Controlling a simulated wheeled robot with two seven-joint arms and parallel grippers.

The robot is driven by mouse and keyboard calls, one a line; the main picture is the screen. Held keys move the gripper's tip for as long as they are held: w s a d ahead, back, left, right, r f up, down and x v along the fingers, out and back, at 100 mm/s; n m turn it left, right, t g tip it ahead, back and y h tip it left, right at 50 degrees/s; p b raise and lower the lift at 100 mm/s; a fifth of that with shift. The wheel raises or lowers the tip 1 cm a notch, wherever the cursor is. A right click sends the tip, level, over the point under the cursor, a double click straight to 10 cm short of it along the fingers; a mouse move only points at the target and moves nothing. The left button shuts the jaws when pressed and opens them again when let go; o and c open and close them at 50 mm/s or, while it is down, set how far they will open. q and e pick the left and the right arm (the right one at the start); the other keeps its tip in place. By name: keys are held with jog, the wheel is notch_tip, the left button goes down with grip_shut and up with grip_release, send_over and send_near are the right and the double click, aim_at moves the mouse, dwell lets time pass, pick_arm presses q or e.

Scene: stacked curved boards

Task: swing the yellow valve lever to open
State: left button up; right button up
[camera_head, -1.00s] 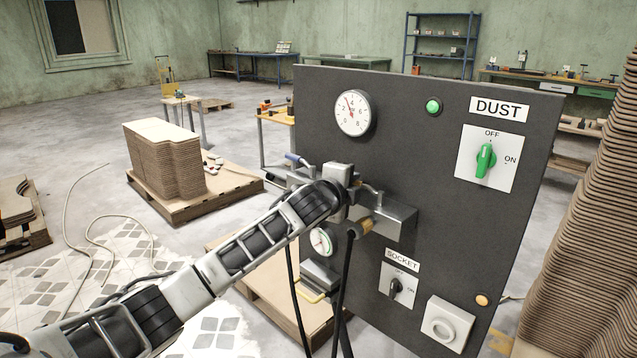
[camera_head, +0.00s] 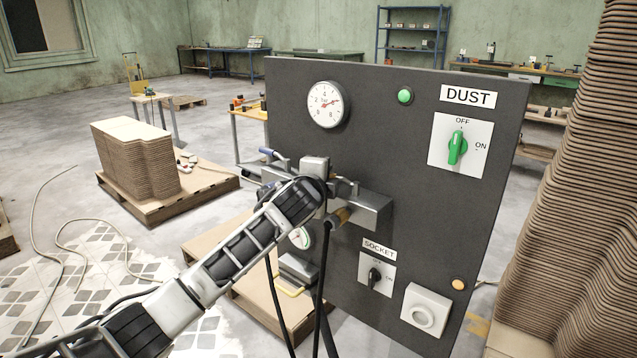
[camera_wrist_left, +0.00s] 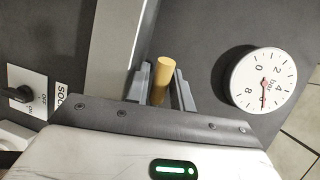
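The yellow valve lever (camera_wrist_left: 163,80) stands between the two fingers of my left gripper (camera_wrist_left: 164,88) in the left wrist view. The fingers lie close along both sides of it and look shut on it. In the head view, my left gripper (camera_head: 322,192) is at the grey valve block (camera_head: 368,210) on the dark panel, and the lever (camera_head: 341,215) shows partly beside it. The upper pressure gauge (camera_head: 328,105) has its needle pointing right, between 4 and 6. A gauge (camera_wrist_left: 263,79) also shows in the left wrist view. My right gripper is not in view.
The dark panel (camera_head: 400,140) carries a green DUST switch (camera_head: 457,147), a black SOCKET switch (camera_head: 375,277) and a white round outlet (camera_head: 425,315). A tall stack of curved boards (camera_head: 565,200) stands close at the right. Dark hoses (camera_head: 322,280) hang below the valve.

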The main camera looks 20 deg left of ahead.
pick_arm(q)
jog(key=v, duration=1.5)
jog(key=shift+s, duration=0.35)
jog(key=shift+r, duration=0.1)
jog(key=shift+c, duration=0.2)
